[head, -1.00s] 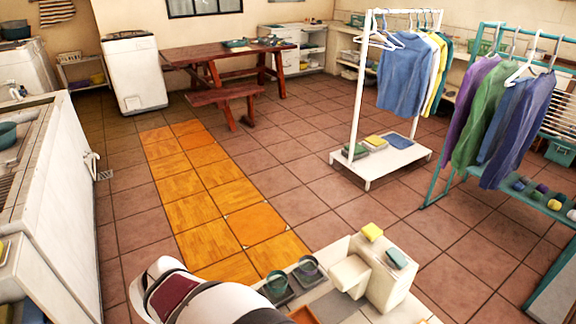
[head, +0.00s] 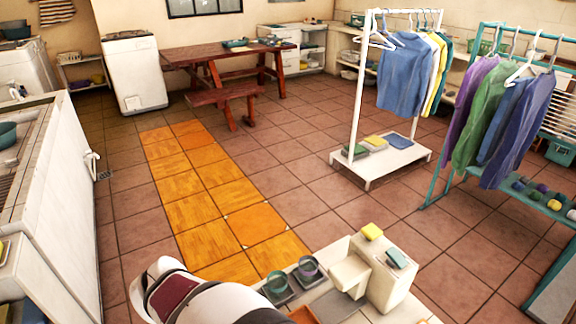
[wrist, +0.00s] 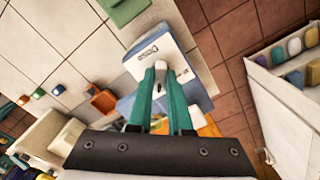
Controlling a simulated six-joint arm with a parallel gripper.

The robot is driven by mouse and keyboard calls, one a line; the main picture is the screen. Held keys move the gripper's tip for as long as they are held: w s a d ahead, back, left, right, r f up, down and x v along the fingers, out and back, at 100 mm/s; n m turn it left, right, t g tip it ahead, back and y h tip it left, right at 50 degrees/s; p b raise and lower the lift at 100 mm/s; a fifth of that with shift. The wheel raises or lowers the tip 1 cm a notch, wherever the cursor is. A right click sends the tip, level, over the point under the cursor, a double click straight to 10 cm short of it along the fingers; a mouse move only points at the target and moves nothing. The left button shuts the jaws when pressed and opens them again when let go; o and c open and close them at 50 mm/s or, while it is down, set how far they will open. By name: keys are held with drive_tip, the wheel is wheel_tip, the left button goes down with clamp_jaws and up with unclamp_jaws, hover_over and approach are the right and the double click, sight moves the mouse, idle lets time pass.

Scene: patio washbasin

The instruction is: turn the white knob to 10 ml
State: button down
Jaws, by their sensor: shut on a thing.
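In the wrist view, a white dispenser (wrist: 148,48) with small dark lettering and a blue-grey lower part stands on the tiled top. My gripper (wrist: 160,78) has its two teal fingers over its face. The fingers are closed in on a small pale piece, the white knob (wrist: 160,68), and most of it is hidden between them. The lettering is too small to read, and I cannot make out a 10 ml mark or the knob's pointer. In the head view my arm covers the lower middle, and gripper and knob do not show.
In the wrist view, an orange tray (wrist: 103,101) and several small coloured items lie left of the dispenser. A clothes rack (head: 358,95) stands further back.

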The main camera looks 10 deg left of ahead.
drive_tip(key=shift+m, duration=0.7)
drive_tip(key=c, duration=0.8)
unclamp_jaws()
drive_tip(key=shift+c, duration=0.2)
wheel_tip(320, 180, up, 16)
drive_tip(key=shift+d+f, duration=0.1)
